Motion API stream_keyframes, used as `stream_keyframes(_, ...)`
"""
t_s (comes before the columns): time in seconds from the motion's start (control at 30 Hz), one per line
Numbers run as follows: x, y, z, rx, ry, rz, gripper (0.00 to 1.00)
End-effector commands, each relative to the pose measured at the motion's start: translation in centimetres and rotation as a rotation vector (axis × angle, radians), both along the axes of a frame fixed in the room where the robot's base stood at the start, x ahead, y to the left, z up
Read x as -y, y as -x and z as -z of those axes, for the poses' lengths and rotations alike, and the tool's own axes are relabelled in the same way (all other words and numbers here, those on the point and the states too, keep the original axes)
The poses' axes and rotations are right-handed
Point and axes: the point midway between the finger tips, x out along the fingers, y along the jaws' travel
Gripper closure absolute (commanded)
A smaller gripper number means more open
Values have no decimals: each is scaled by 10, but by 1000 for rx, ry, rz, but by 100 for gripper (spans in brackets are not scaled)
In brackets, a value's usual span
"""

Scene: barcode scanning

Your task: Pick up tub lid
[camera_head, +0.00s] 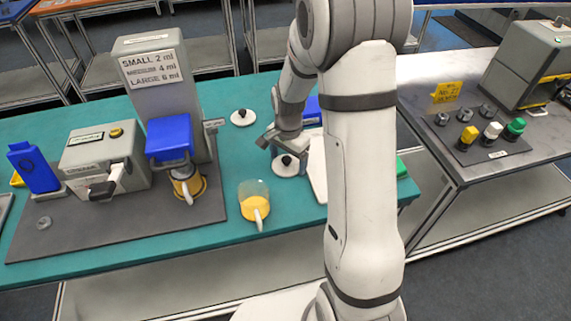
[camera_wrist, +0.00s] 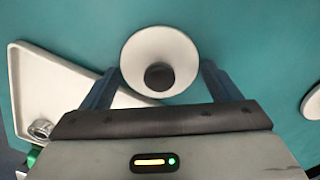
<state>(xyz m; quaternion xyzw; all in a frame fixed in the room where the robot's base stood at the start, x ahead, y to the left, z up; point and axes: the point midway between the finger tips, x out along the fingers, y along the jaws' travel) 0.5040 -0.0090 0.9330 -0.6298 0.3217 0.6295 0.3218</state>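A round white tub lid with a black knob (camera_head: 280,170) lies on the teal table beside a white tray. In the wrist view the lid (camera_wrist: 160,45) sits between the two finger tips, with a small gap on each side. My gripper (camera_head: 284,149) is pointed down just over this lid, and its fingers (camera_wrist: 159,72) are open and empty. I cannot tell how much height is left between the fingertips and the lid. A second similar lid (camera_head: 243,117) lies farther back on the table; its edge shows at the right in the wrist view (camera_wrist: 313,103).
A clear tub with yellow contents (camera_head: 255,206) stands near the table's front edge. A grey dispensing machine (camera_head: 160,90) with another tub under its blue head stands at left. The white tray (camera_wrist: 50,85) lies close beside my gripper, partly hidden by my arm in the head view.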

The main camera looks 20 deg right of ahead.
Motion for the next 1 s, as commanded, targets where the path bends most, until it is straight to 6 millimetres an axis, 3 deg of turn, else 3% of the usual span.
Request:
stream_keyframes(0.4, 0, 0, 0, 0, 0, -1, 50)
stream_keyframes(0.67, -1, 0, -3, 1, 0, -2, 50)
stream_keyframes(0.77, -1, -1, -13, 4, 0, -2, 50)
stream_keyframes(1.0, -1, -1, -61, 6, 0, -2, 50)
